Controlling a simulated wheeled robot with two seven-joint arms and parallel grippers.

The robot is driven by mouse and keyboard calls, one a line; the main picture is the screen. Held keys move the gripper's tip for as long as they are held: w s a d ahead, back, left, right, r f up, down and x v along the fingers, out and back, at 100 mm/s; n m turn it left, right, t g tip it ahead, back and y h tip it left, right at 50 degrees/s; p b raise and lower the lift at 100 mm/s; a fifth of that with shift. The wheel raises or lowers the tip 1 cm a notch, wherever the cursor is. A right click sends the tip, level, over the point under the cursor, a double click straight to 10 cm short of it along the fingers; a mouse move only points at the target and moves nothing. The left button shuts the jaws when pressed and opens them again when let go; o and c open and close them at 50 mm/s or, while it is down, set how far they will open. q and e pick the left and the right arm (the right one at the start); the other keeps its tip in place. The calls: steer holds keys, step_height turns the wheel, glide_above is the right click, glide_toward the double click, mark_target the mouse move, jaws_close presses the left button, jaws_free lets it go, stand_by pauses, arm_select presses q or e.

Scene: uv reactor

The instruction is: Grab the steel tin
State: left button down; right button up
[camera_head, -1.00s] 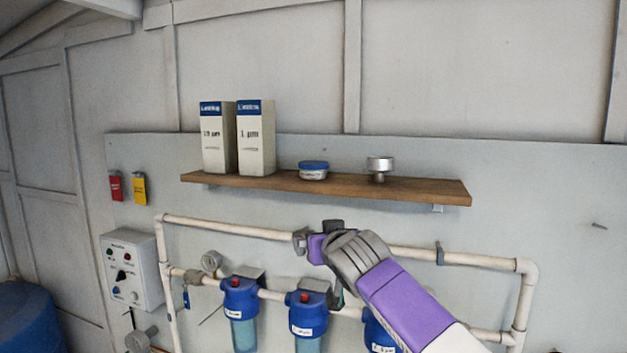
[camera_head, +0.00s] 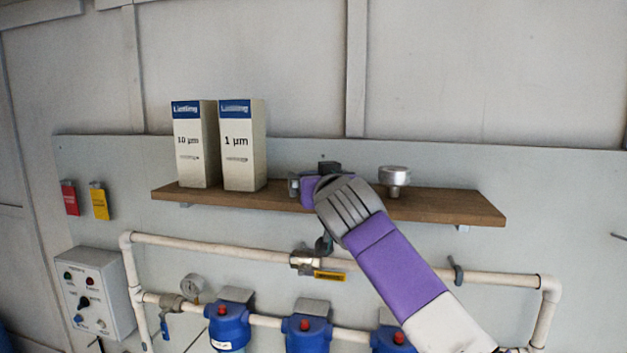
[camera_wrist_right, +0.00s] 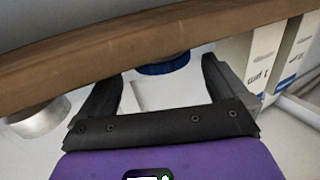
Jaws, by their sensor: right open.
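A low round tin with a blue lid (camera_wrist_right: 165,66) shows in the right wrist view between the fingers of my right gripper (camera_wrist_right: 166,76), partly cut off by the shelf edge. I take it for the steel tin. The gripper is open, with a finger towards each side of the tin; I cannot tell whether they touch it. In the head view my right gripper (camera_head: 312,183) is at the shelf's middle and hides the tin. My left gripper is not in view.
The wooden shelf (camera_head: 440,205) carries two white filter boxes (camera_head: 196,150) (camera_head: 243,150) left of the gripper. A silver disc on a stem (camera_head: 394,178) stands close on the right. Pipes and blue filter housings (camera_head: 305,330) are below.

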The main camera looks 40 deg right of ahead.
steer(key=shift+x, duration=1)
steer(key=shift+w+d+p, duration=0.15)
steer(key=shift+w+p, duration=0.15)
steer(key=shift+w, duration=0.15)
steer(key=shift+s, duration=0.1)
steer(key=c, duration=1)
steer(key=shift+r, duration=0.1)
